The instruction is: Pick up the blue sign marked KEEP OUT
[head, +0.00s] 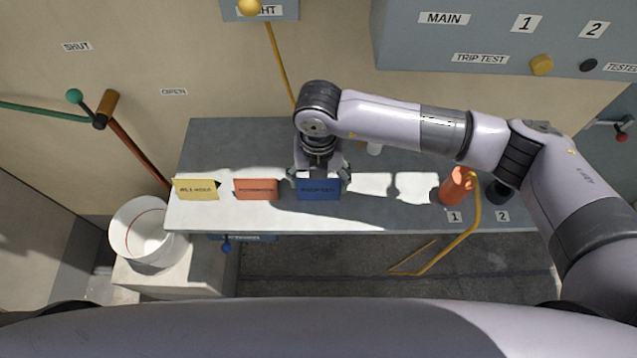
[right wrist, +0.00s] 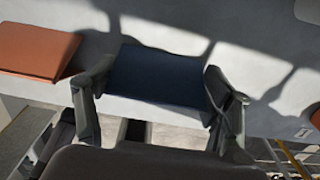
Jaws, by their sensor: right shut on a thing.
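The blue sign (head: 319,189) stands on the grey bench near its front edge, right of the orange sign; its dark lettering is too small to read surely. My right gripper (head: 320,176) reaches down from above and is shut on the blue sign, one finger at each side. In the right wrist view the blue sign (right wrist: 158,76) fills the space between the fingers of my right gripper (right wrist: 160,90). I cannot tell whether the sign is lifted off the bench. My left gripper is not in view.
The orange sign (head: 256,189) and a yellow sign (head: 196,189) stand to the left on the grey bench (head: 225,150). An orange cylinder (head: 455,188) and a yellow hooked bar (head: 474,215) are at the right. A white bucket (head: 147,235) stands at the left. The bench between the blue sign and cylinder looks clear.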

